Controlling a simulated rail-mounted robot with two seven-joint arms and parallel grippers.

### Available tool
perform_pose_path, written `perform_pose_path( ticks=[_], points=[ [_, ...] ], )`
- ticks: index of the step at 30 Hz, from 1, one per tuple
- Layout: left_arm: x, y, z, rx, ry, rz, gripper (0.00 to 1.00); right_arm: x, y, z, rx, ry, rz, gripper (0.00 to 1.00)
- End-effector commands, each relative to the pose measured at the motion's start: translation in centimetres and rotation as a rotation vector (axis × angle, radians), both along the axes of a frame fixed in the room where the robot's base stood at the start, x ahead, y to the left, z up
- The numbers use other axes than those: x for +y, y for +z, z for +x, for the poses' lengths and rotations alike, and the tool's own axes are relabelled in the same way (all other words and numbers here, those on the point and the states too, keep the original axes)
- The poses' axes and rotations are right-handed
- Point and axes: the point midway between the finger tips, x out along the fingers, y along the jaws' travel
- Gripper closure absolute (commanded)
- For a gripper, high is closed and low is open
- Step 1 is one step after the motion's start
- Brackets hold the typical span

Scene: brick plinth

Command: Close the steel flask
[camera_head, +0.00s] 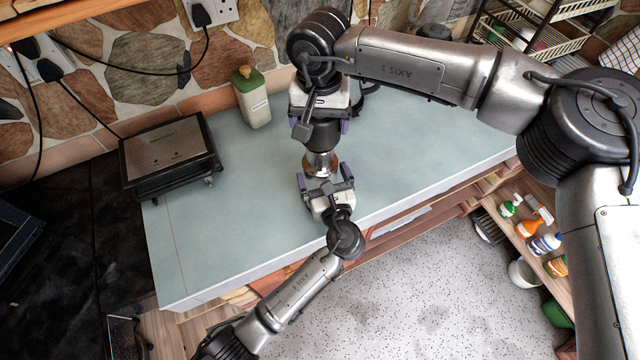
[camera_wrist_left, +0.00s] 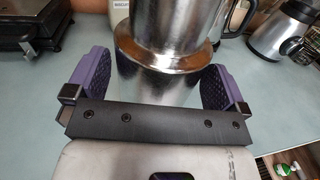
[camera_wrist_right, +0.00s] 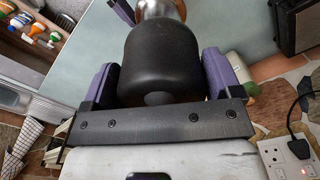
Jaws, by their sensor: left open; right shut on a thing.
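The steel flask (camera_head: 321,163) stands on the pale blue-green worktop (camera_head: 420,150), and its shiny body fills the top middle of the left wrist view (camera_wrist_left: 165,35). My left gripper (camera_head: 324,180) is open, its purple pads on either side of the flask's lower part, with gaps showing in the left wrist view. My right gripper (camera_head: 320,125) is above the flask, pointing down. It is shut on a black lid (camera_wrist_right: 160,60), with the flask's steel shoulder just beyond in the right wrist view. I cannot tell whether the lid is seated.
A cream bottle with a green cap (camera_head: 252,100) stands at the back. A black appliance with a steel top (camera_head: 170,152) is at the left. A steel jug with black fittings (camera_wrist_left: 280,35) shows in the left wrist view. The worktop's right side is mostly clear.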

Motion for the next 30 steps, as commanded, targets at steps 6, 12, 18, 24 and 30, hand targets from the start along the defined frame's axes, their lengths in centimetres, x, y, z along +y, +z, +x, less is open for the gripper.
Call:
perform_pose_path(
  ticks=[6,12,18,24,30],
  points=[
    [0.5,0.0,1.5,0.0,0.0,-0.001,0.0,0.0,0.0,0.0,0.0,0.0,0.0,0.39],
    [0.6,0.0,1.9,0.0,0.0,0.0,0.0,0.0,0.0,0.0,0.0,0.0,0.0,0.39],
    [0.6,0.0,1.9,0.0,0.0,-0.001,0.0,0.0,0.0,0.0,0.0,0.0,0.0,0.39],
    [0.6,0.0,1.9,0.0,0.0,-0.001,0.16,0.0,0.0,0.0,0.0,0.0,0.0,0.39],
    [0.6,0.0,1.9,0.0,0.0,-0.001,0.35,0.0,0.0,0.0,0.0,0.0,0.0,0.39]
  ],
)
